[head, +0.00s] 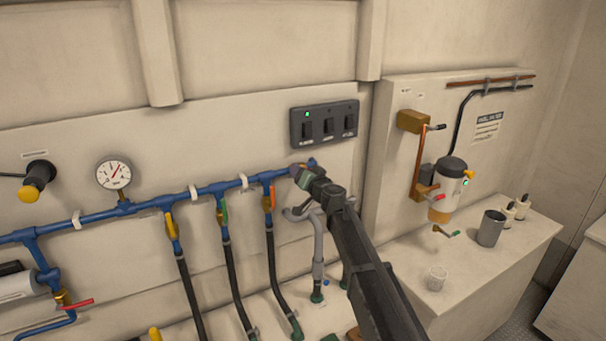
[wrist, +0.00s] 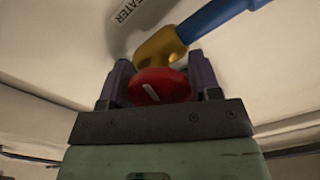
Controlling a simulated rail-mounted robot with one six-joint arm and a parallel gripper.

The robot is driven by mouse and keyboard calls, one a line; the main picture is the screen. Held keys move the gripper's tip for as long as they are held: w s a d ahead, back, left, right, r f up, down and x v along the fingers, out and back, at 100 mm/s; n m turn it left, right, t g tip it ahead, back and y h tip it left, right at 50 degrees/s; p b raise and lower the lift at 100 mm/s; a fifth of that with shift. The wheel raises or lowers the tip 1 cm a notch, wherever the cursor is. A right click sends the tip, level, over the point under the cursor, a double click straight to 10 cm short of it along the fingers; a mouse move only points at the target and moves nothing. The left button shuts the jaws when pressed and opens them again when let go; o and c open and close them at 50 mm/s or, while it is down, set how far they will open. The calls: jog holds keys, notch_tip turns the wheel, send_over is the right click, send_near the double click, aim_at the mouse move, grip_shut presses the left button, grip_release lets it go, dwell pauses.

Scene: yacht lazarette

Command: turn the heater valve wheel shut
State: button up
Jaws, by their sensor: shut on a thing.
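The red heater valve wheel (wrist: 165,84) sits between the two purple fingers of my gripper (wrist: 161,74) in the wrist view. The fingers are shut on it, one on each side. A short white mark on the wheel's face is tilted. Behind the wheel is a brass valve body (wrist: 160,48), joined to a blue pipe (wrist: 215,20). A label reading "EATER", its start cut off or hidden, is on the wall beside it. In the head view my gripper (head: 302,174) is at the right end of the blue pipe and hides most of the valve and wheel.
A switch panel (head: 324,124) with a green light is on the wall just above my gripper. Yellow, green and orange valve handles and black hoses hang along the blue pipe (head: 155,205) to the left. A grey cup (head: 490,228) and a clear cup (head: 436,278) stand on the right counter.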

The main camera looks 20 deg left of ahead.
jog(key=m, duration=0.4)
jog(key=shift+m, duration=0.3)
jog(key=m, duration=0.3)
jog(key=shift+d+f+m, duration=0.1)
jog(key=shift+m, duration=0.2)
jog(key=m, duration=0.4)
jog(key=shift+m, duration=0.3)
jog(key=m, duration=0.4)
jog(key=shift+f+m, duration=0.1)
jog(key=shift+m, duration=0.2)
jog(key=m, duration=1)
jog(key=shift+s+m, duration=0.1)
jog(key=shift+m, duration=2.2)
